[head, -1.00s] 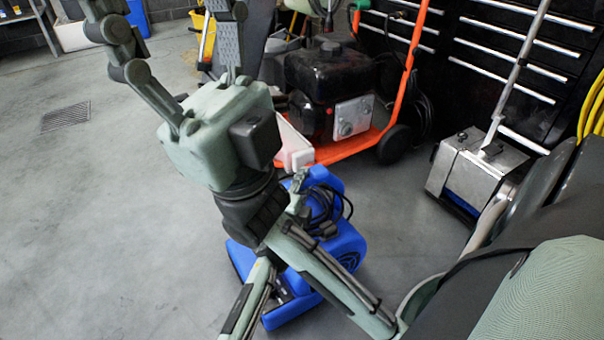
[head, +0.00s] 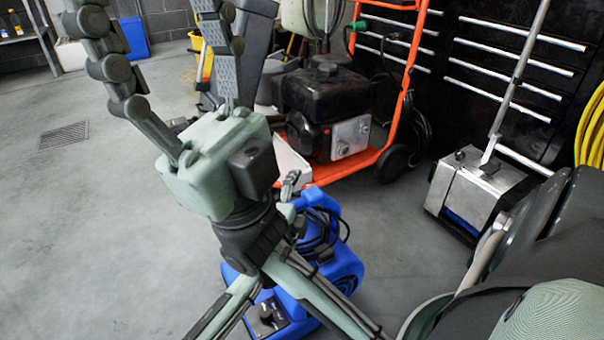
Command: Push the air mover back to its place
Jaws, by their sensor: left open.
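The air mover (head: 345,268) is a blue housing with a coiled black cord on top and a dark control panel at its front. It stands on the concrete floor at the lower middle of the head view. My left gripper (head: 156,45) is open and empty. Its long fingers point up and away from the air mover, spread apart over the floor. The gripper's body and wrist are in front of and left of the air mover, and my arm links hide part of it. I cannot tell whether the arm touches it. My right gripper is not in view.
An orange-framed machine with a black engine (head: 326,92) stands behind the air mover. A silver metal box with a pole (head: 470,190) is at the right, before black drawers (head: 520,75). A yellow bucket (head: 203,58) is at the back. Open floor with a drain grate (head: 64,135) lies left.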

